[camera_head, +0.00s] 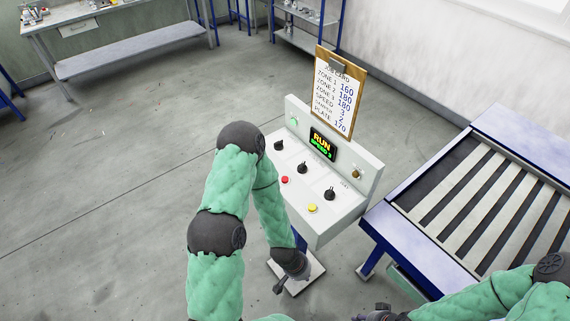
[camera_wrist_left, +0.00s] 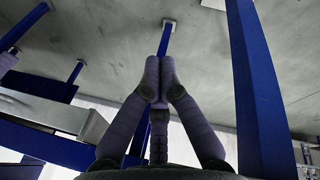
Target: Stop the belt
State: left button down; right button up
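The control panel (camera_head: 345,215) is a white sloped box on a stand. Its lit display (camera_head: 321,144) reads RUN with a speed line of 3. On the sloped face are a red button (camera_head: 285,180), a yellow button (camera_head: 312,208) and black knobs (camera_head: 301,168). My left gripper (camera_head: 279,286) hangs below the panel's front edge, apart from the buttons. In the left wrist view its fingers (camera_wrist_left: 155,75) meet at the tips with nothing visible between them. My right gripper (camera_head: 375,315) is at the bottom edge, partly cut off; its fingers are unclear.
A clipboard job card (camera_head: 340,92) stands on the panel's back. A slatted conveyor (camera_head: 470,205) with a blue frame stands close on the right. A green lamp (camera_head: 293,121) and a brass-coloured control (camera_head: 356,174) are on the panel's upright. The floor at left is clear.

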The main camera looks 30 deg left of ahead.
pick_arm(q)
jog(key=w+a+r+t+y+p, duration=0.1)
jog(key=w+a+r+p, duration=0.15)
jog(key=r+p, duration=0.8)
jog(key=w+a+r+t+p, duration=0.1)
jog(key=w+a+r+p, duration=0.15)
jog(key=r+p, duration=0.75)
jog(key=m+t+y, duration=0.1)
jog(key=t+y, duration=0.2)
send_near(285, 180)
jog(key=d, duration=0.1)
jog(key=w+d, duration=0.1)
jog(key=d, duration=0.1)
jog(key=d+f+b, duration=0.1)
jog(key=d, duration=0.1)
jog(key=shift+w+d, duration=0.15)
jog(key=shift+w, duration=0.1)
jog(key=w+a+r+t+y, duration=0.1)
jog(key=w+a+r+y, duration=0.2)
jog(key=w+a+r, duration=0.1)
jog(key=shift+a+r, duration=0.85)
jog(key=shift+a, duration=0.25)
jog(key=shift+w, duration=0.1)
notch_tip(285, 180, down, 8)
jog(key=b, duration=0.7)
jog(key=shift+f, duration=0.45)
jog(key=shift+f+b, duration=0.15)
jog(key=shift+b, duration=0.15)
jog(key=shift+f, duration=0.25)
